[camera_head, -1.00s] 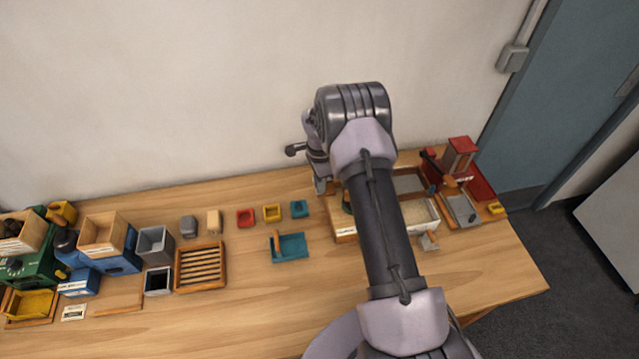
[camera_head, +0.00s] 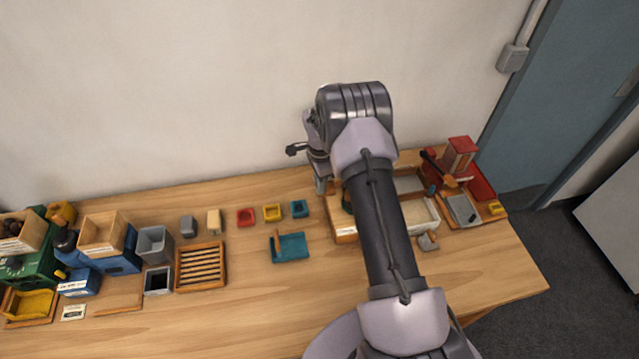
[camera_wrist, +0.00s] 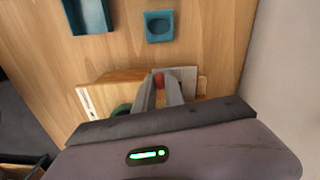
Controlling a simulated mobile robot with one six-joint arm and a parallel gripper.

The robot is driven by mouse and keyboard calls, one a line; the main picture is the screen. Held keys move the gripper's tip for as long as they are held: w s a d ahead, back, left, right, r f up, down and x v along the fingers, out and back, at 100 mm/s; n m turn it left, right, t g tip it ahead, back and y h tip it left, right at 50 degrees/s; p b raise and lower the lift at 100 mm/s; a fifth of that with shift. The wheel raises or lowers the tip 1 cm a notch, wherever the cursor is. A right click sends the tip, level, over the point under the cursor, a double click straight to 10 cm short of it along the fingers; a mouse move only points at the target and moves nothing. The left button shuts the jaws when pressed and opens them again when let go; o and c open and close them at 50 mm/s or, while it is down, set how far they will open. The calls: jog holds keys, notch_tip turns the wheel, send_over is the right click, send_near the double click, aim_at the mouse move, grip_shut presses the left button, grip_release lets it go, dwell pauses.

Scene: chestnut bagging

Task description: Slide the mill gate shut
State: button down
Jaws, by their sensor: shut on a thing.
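In the wrist view, my gripper (camera_wrist: 158,92) points down at a wooden base with its two fingers close together around a small red knob (camera_wrist: 159,79). The knob is at a light grey plate (camera_wrist: 184,77) on the wooden base (camera_wrist: 103,93). I take the plate and knob to be the mill gate, but the fingers and the wrist housing hide much of it. I cannot tell how far the plate is slid. In the head view, my gripper (camera_head: 320,186) shows only partly beside my arm, and the knob is hidden.
A teal cup (camera_wrist: 159,27) and a teal tray (camera_wrist: 88,15) lie on the table near the base. In the head view, a red tower (camera_head: 460,154) stands at the right and a slatted wooden rack (camera_head: 201,267) at the left. The wall is close behind the gripper.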

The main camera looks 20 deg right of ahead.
jog(key=shift+s+d+f+b, duration=0.15)
jog(key=shift+d+b, duration=0.5)
jog(key=shift+d, duration=0.45)
jog(key=shift+s+d, duration=0.1)
jog(key=shift+d, duration=0.15)
jog(key=shift+a+r, duration=0.1)
jog(key=shift+r, duration=0.1)
jog(key=c, duration=1.4)
grip_release()
jog(key=shift+d, duration=0.2)
jog(key=shift+a, duration=0.1)
jog(key=shift+r, duration=0.1)
notch_tip(320, 180, up, 17)
jog(key=p, duration=0.1)
jog(key=shift+r, duration=0.1)
